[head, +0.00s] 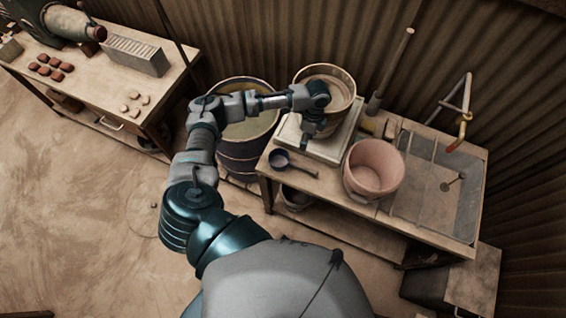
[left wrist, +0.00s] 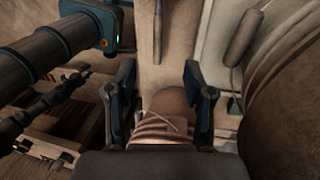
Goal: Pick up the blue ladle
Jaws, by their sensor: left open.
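The blue ladle (head: 279,158) lies on the near left part of the right-hand bench. Its dark round bowl is at the bench's left edge, and its handle points right. My left gripper (head: 307,138) hangs over the pale board, above and to the right of the ladle's bowl, and is apart from it. In the left wrist view, the two fingers of my left gripper (left wrist: 160,105) are spread wide. A brownish rounded shape shows between them; I cannot tell what it is. I cannot make out the ladle's bowl in that view. My right gripper is out of view.
A wooden bucket (head: 345,83) stands behind my left gripper on the pale board (head: 291,131). A pink bucket (head: 374,168) stands to the right. A dark barrel (head: 243,156) is left of the bench. A sink (head: 432,190) fills the bench's right end.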

